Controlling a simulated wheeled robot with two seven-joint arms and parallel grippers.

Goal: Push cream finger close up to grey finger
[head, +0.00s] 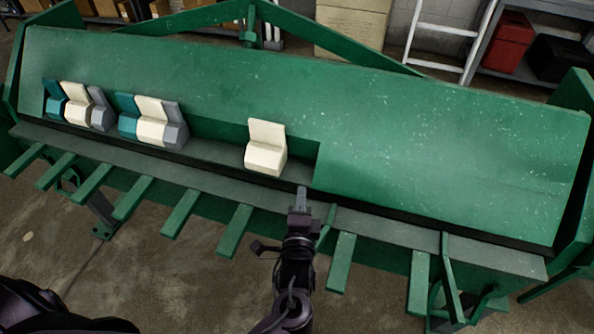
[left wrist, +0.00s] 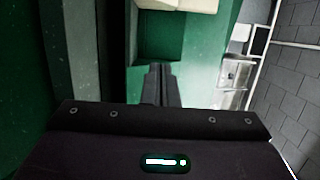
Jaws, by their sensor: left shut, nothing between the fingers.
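A lone cream finger (head: 266,148) stands in the slot of the green folding machine. The nearest grey finger (head: 176,125) stands to its left, with a clear gap between them. That grey finger ends a group with another cream finger (head: 152,122) and a teal finger (head: 128,116). My left gripper (head: 301,192) is shut and empty, to the right of and nearer than the lone cream finger, apart from it in the picture. In the left wrist view the shut fingertips (left wrist: 160,70) point towards the slot, and part of the cream finger (left wrist: 178,5) shows at the top edge.
Another teal, cream and grey group (head: 77,104) stands at the slot's left end. The slot ends at a green wall right of the lone cream finger. A grey ledge (head: 390,230) and several green bars (head: 235,230) run along the front.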

